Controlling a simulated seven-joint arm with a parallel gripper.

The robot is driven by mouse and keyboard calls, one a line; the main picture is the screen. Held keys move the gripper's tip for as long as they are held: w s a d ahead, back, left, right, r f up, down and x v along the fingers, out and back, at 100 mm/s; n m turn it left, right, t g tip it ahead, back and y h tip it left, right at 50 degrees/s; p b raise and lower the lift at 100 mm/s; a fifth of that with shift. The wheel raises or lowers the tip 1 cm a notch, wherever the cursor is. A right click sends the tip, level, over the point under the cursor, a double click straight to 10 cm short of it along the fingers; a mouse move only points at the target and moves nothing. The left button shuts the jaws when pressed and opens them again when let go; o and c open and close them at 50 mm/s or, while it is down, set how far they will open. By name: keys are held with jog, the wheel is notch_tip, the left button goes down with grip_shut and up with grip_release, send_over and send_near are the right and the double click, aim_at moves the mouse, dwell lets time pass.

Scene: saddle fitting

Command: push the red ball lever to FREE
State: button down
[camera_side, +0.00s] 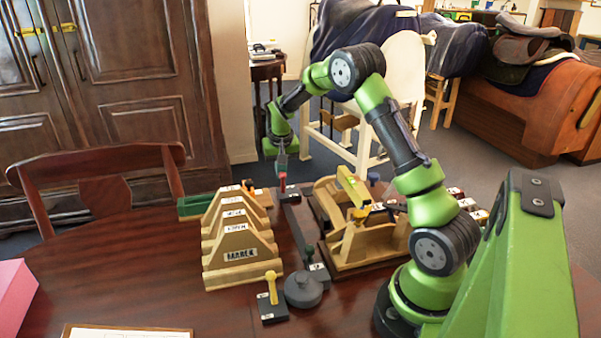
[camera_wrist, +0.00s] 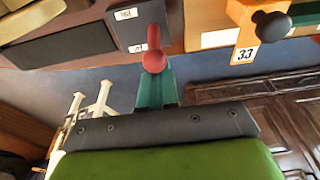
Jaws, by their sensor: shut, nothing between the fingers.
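The red ball lever (camera_side: 282,183) stands at the far end of a dark grey strip on the table. In the wrist view the red ball (camera_wrist: 154,61) is at top centre, its red stem running up over a dark grey plate (camera_wrist: 128,30) with small white labels. I cannot read FREE on either label. My gripper (camera_side: 281,158) points down just above the lever in the side view. In the wrist view its teal fingers (camera_wrist: 155,88) are together and empty, with their tips right by the ball. I cannot tell whether they touch it.
Wooden stepped racks (camera_side: 238,245) stand left of the lever, and a wooden cradle (camera_side: 365,240) stands right. A yellow lever (camera_side: 271,285) and a grey round knob (camera_side: 303,291) are nearer. In the wrist view a black knob (camera_wrist: 271,26) on a block marked 33 is close at right.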

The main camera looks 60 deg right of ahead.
jog(key=shift+s+a, duration=0.4)
jog(key=shift+a, duration=0.1)
jog(key=shift+w+d, duration=0.1)
jog(key=shift+d, duration=0.05)
jog(key=shift+w+d, duration=0.3)
jog(key=shift+d, duration=0.05)
notch_tip(320, 180, up, 7)
dwell(0.8)
jog(key=s+a+r+n+t+y, duration=0.1)
jog(key=s+a+r+t, duration=0.1)
jog(key=s+a+r, duration=0.2)
jog(key=s+a+r+n+t+y, duration=0.1)
jog(key=s+a+r, duration=0.3)
jog(key=s+a, duration=0.7)
jog(key=s+a+r+n+t+y, duration=0.1)
jog(key=s+a+r+n+t, duration=0.1)
jog(key=s+a, duration=0.5)
jog(key=a+r+n, duration=0.1)
jog(key=a+r, duration=0.1)
jog(key=a, duration=0.3)
jog(key=shift+s+r+t+y, duration=0.2)
jog(key=shift+s+t+y, duration=0.1)
jog(key=shift+s, duration=0.05)
